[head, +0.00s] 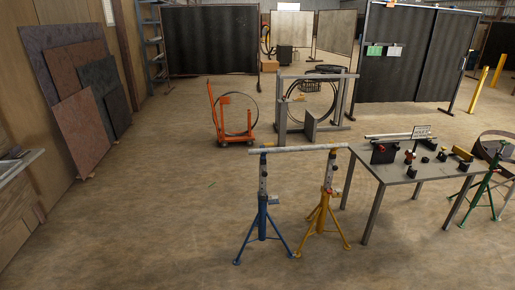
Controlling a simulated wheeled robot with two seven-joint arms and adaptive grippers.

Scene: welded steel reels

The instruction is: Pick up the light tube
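A long pale tube (300,148) lies level across the tops of a blue tripod stand (262,200) and a yellow tripod stand (324,205). This fits the light tube. Its right end reaches close to the left edge of the grey steel table (400,174). Another thin pale bar (388,136) lies along the back of that table. Neither of my grippers shows in the head view.
Small tools and blocks lie on the table. A green stand (487,190) with a steel ring is at right. Behind are an orange cart (225,118) and a grey frame with a hoop. Stone slabs (80,132) lean at left. Floor in the foreground and left is clear.

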